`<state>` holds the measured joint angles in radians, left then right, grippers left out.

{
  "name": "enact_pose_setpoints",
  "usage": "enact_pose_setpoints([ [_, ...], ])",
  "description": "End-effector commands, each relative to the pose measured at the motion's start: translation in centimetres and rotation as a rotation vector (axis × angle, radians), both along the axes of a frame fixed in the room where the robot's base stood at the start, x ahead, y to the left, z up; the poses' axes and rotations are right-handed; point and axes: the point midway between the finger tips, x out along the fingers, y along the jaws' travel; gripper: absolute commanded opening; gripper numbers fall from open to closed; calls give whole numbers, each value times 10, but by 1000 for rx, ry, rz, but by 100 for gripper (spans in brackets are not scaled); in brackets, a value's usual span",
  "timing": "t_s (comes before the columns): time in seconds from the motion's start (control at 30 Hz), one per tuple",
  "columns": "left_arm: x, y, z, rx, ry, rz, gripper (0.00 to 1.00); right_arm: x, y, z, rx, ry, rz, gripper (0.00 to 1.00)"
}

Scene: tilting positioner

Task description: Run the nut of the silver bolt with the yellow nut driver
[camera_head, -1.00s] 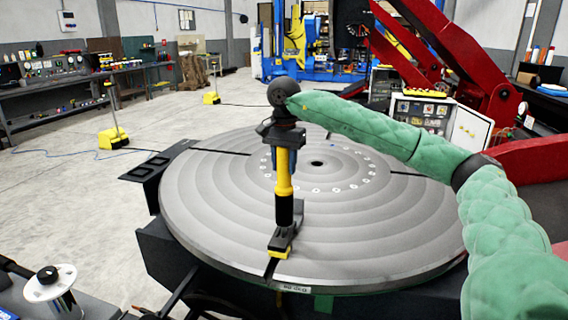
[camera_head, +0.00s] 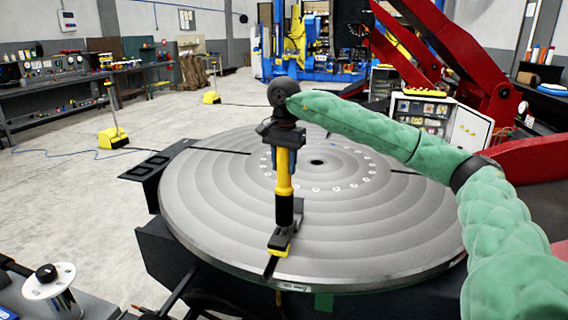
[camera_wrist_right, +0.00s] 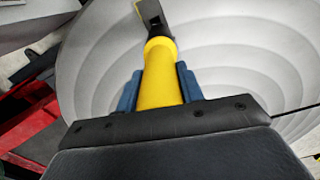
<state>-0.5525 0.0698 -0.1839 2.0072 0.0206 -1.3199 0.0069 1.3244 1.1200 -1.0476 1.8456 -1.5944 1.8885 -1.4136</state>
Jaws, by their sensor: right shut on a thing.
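The yellow nut driver (camera_head: 284,182) stands about upright over the near edge of the round turntable. My right gripper (camera_head: 283,158) is shut on its upper handle, with blue fingers on both sides. In the right wrist view, the driver's yellow handle (camera_wrist_right: 160,78) lies between the fingers and points away from the wrist. The driver's black lower end (camera_head: 289,211) comes down at a dark clamp block with yellow parts (camera_head: 282,240). The silver bolt and its nut cannot be made out; the driver's lower end and the block hide that spot. My left gripper is not in view.
The grey grooved turntable (camera_head: 390,225) has radial slots, a centre hole and a ring of small holes; most of its top is clear. A white-flanged spool (camera_head: 50,290) stands at the near left. Red machine arms (camera_head: 470,60) and a cabinet (camera_head: 425,110) stand behind at right.

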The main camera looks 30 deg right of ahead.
Motion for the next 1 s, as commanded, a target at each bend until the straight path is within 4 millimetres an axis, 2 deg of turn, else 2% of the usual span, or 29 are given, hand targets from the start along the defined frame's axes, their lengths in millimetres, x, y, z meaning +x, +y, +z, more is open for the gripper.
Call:
enact_pose_setpoints([
  [1.0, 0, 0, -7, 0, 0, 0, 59, 0, 0, -6, 1, -1, 0, 10],
])
